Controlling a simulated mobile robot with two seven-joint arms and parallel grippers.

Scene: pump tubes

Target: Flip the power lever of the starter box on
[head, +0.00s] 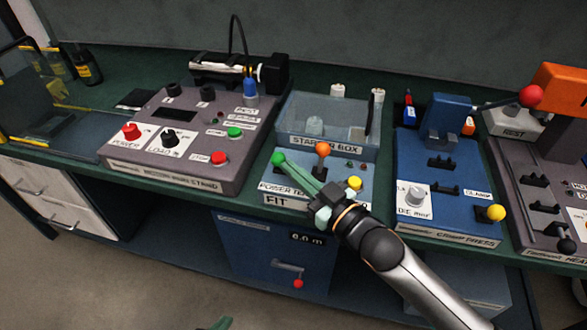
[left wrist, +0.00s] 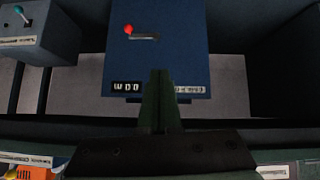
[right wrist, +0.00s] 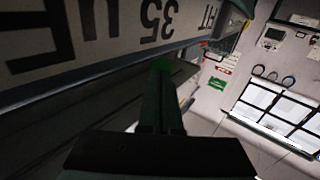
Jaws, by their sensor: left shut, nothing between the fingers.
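The starter box (head: 335,190) stands mid-bench. Its front panel carries an orange-knobbed lever (head: 322,149), a yellow knob (head: 355,183) and a green ball (head: 278,158) at the left. A "POWER" label shows at its lower left. My right gripper (head: 286,165) reaches over the panel from the right, tips close to the green ball; I cannot tell whether they touch. Its fingers look closed together in the right wrist view (right wrist: 160,75). My left gripper (head: 222,322) shows only as a green tip at the bottom edge. It is shut and empty in the left wrist view (left wrist: 160,85).
A blue cabinet (head: 250,255) with a red-knobbed handle is below the box. A grey test stand (head: 190,150) with red and green buttons is on the left. The blue crimp press (head: 440,180) is on the right. A clear bin (head: 320,115) sits behind the panel.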

